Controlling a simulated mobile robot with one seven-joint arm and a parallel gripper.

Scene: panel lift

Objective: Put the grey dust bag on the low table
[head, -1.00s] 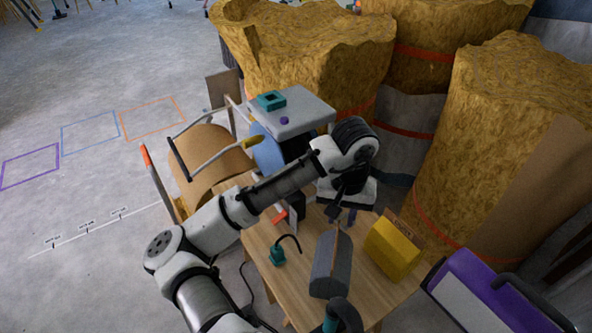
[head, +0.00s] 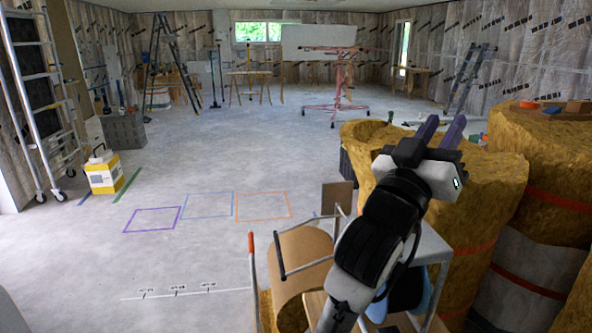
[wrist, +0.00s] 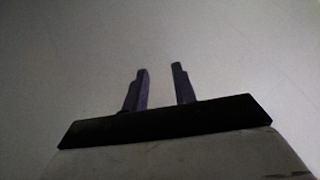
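My gripper (head: 443,125) is raised in the head view, its two purple fingers pointing up and apart with nothing between them. In the wrist view the gripper (wrist: 160,76) is also open and empty against a plain pale surface. The grey dust bag is not in view now; a second ago a grey bag lay on the wooden workbench. Only a wooden edge (head: 313,308) of that bench seems to show at the bottom. A grey-topped stand (head: 432,247) is partly hidden behind my arm. I cannot tell which surface is the low table.
Tall rolls of yellow insulation (head: 485,190) stand close on the right. The concrete floor (head: 190,165) at left is mostly open, with coloured outlines (head: 208,204). A pink panel lift (head: 338,85) stands far back.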

